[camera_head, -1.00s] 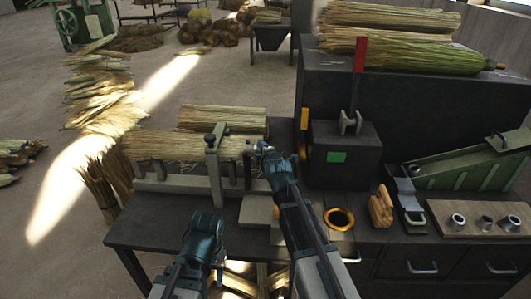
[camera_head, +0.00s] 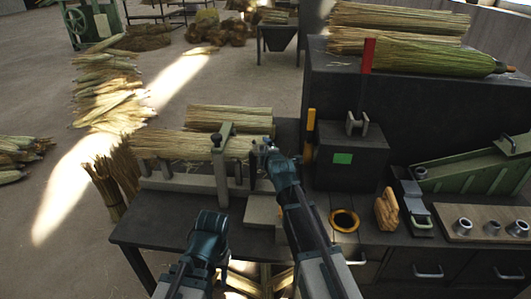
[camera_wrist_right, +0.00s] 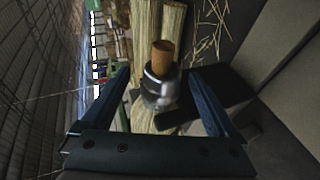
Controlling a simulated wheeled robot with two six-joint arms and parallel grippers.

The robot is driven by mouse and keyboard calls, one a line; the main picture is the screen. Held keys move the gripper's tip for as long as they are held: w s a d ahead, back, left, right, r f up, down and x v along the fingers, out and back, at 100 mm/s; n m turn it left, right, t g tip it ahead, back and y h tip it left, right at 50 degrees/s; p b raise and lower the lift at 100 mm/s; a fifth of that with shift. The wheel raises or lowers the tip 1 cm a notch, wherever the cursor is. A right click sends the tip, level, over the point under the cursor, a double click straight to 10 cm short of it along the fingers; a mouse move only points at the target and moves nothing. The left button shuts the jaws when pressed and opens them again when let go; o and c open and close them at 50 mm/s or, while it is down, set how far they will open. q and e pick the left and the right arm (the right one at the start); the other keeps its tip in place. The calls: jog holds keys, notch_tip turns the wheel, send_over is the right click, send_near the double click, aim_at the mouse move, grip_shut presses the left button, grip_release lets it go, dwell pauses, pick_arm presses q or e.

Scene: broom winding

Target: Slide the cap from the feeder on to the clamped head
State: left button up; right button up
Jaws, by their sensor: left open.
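The clamped head (camera_head: 170,143), a bundle of pale straw, lies under the clamp post (camera_head: 219,165) at the bench's left. In the right wrist view a silver metal cap (camera_wrist_right: 158,90) stands between my right gripper's fingers (camera_wrist_right: 158,75), with a brown stub (camera_wrist_right: 163,58) rising from it. Gaps show between the fingers and the cap. In the head view my right gripper (camera_head: 267,146) is at the right end of the clamped head; the cap is hard to make out there. My left gripper (camera_head: 208,222) is open and empty above the bench front. The green sloped feeder (camera_head: 475,172) is at right.
A yellow-rimmed hole (camera_head: 344,220), a wooden piece (camera_head: 387,209) and a board (camera_head: 452,212) with metal rings lie along the front. Straw bundles (camera_head: 400,45) sit on top.

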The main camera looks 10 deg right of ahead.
dwell(0.3)
jog(key=p+v, duration=0.5)
jog(key=v, duration=0.8)
jog(key=shift+s+r, duration=0.15)
jog(key=shift+s, duration=0.25)
jog(key=s+a+f+m+g+p, duration=0.4)
jog(key=s+a+f+m+g, duration=0.35)
jog(key=s, duration=0.35)
jog(key=s+a+m+g+h+p, duration=0.1)
jog(key=s+m+g, duration=0.4)
jog(key=s, duration=0.8)
jog(key=shift+s+a+m+g+h+p, duration=0.2)
jog(key=shift+a+m+g+h+p, duration=0.2)
jog(key=shift+g+p, duration=0.4)
